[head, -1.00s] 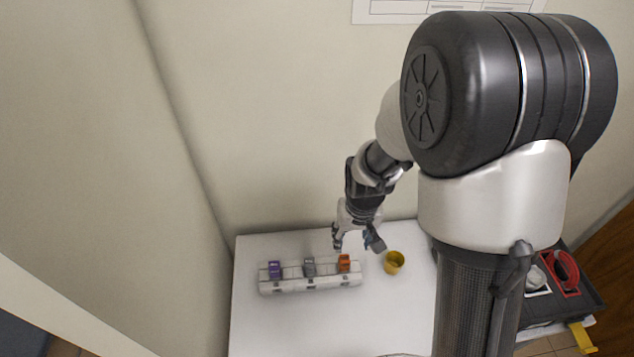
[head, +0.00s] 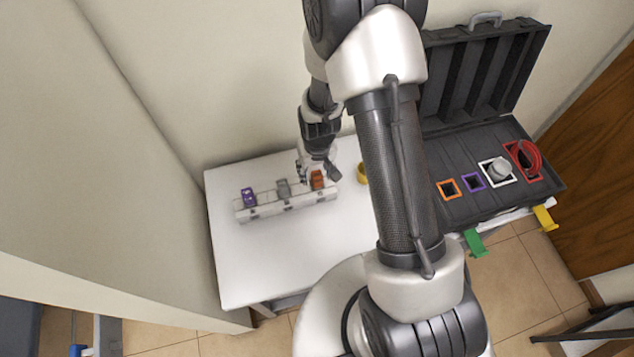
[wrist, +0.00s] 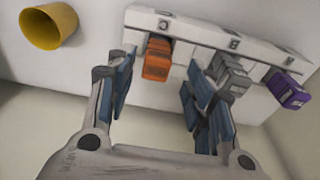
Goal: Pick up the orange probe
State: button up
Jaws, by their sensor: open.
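The orange probe (head: 317,180) sits in the right-hand slot of a white rack (head: 262,213) on the white table. In the wrist view the orange probe (wrist: 157,60) shows between and a little beyond my open fingers. My gripper (wrist: 160,95) is open and empty, its blue-padded fingers on either side of the probe's line. The right finger is close to the grey probe (wrist: 232,76). In the head view my gripper (head: 318,172) is just above and behind the orange probe and partly overlaps it.
A purple probe (head: 248,197) stands in the rack's far-left slot. A yellow cup (head: 362,173) stands right of the rack, partly hidden by my arm. An open black case (head: 510,200) with coloured square frames lies to the right. The table's front is clear.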

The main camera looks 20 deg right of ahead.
aim_at(317, 175)
jog(key=f, duration=0.1)
jog(key=f+b, duration=0.1)
jog(key=f, duration=0.2)
jog(key=shift+d+f, duration=0.1)
jog(key=shift+d, duration=0.15)
jog(key=shift+w+f, duration=0.1)
jog(key=shift+f, duration=0.25)
jog(key=shift+c, duration=0.5)
grip_shut()
